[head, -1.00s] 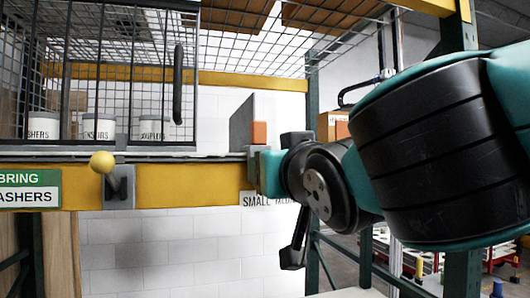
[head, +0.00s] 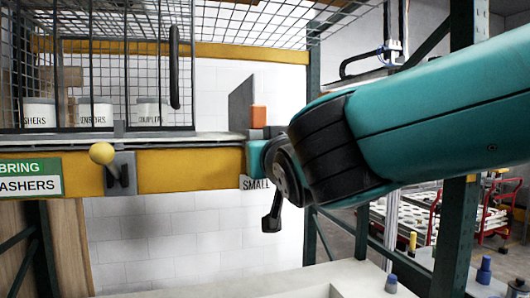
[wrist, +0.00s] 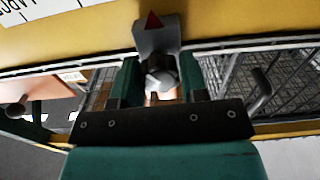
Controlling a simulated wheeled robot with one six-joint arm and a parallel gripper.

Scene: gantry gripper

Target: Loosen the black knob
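In the head view, my gripper (head: 257,161) is at the right part of the yellow beam, and my arm hides most of this spot. A dark knob-like part (wrist: 15,110) shows at the left edge of the wrist view, apart from my gripper.
A yellow beam (head: 190,171) runs across the front. A yellow ball lever (head: 102,153) is mounted on it to the left. A wire cage (head: 100,65) with white tubs stands behind. A grey plate (head: 241,104) and orange block (head: 258,117) are close above my gripper.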

